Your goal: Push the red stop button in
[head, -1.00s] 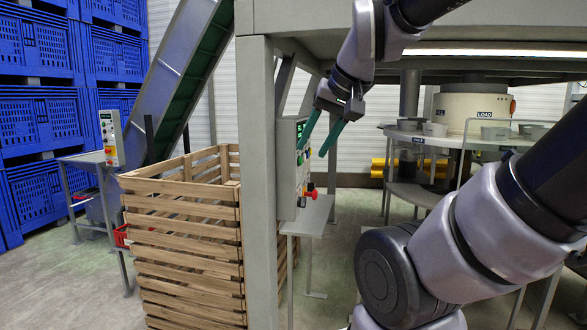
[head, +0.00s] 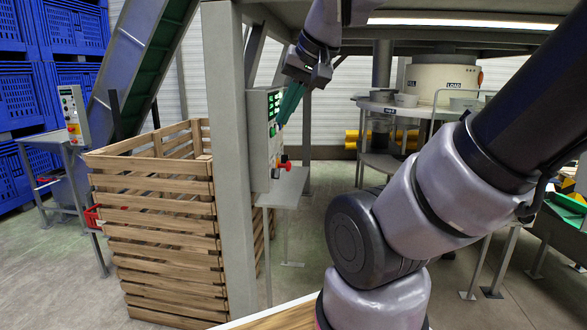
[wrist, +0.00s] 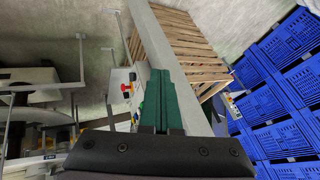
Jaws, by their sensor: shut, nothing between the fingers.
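The red stop button (head: 286,166) sticks out from the lower part of a pale control box (head: 262,130) on the grey post. It also shows in the wrist view (wrist: 126,94), to the left of my fingers. My gripper (head: 282,121) has green fingers that are shut and empty. In the head view it hangs in front of the upper part of the box, above the red button. In the wrist view the shut fingers (wrist: 158,80) point up the picture. I cannot tell whether the fingertips touch the box.
A grey post (head: 232,150) stands left of the box, with a slatted wooden crate (head: 170,230) beyond it. A small grey shelf (head: 285,188) sits below the button. Another control box (head: 73,115) stands far left. A round table (head: 400,110) is at the back right.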

